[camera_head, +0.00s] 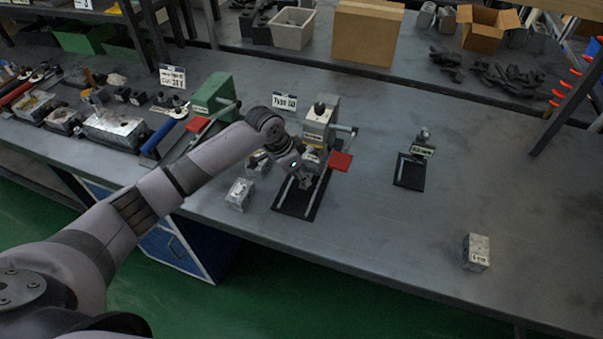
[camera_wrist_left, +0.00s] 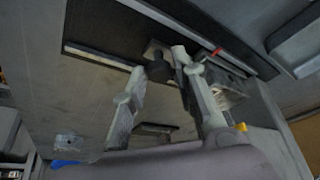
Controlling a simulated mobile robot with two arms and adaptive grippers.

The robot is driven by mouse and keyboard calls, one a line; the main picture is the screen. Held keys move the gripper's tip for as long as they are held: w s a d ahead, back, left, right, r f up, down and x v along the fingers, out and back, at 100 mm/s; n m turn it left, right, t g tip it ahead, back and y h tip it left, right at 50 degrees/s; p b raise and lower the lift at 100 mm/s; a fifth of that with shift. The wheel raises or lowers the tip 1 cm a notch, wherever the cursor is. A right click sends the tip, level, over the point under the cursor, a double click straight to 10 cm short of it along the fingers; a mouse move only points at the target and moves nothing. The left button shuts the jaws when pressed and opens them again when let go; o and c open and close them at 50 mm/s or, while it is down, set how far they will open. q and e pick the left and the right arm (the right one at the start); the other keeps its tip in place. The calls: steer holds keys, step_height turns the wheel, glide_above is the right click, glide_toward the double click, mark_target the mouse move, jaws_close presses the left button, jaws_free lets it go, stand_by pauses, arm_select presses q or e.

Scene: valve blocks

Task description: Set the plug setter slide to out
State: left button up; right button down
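The grey press (camera_head: 320,117) at the middle of the bench, beside a small sign (camera_head: 284,101), appears to be the plug setter. Its dark base with rails (camera_head: 296,205) extends toward the bench's front edge. My left gripper (camera_head: 305,181) is low over this base, in front of the press. In the left wrist view, my left gripper (camera_wrist_left: 158,60) has its two fingers apart, with a dark knob (camera_wrist_left: 158,70) on a rail plate between the fingertips. I cannot tell whether the fingers touch it. The slide's exact position is partly hidden by my wrist. My right gripper is not in view.
A metal block (camera_head: 239,194) lies left of the base. A small fixture (camera_head: 411,170) and another block (camera_head: 476,252) are right, with clear bench around.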

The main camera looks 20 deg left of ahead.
arm_select(q)
jaws_close()
stand_by(0.3)
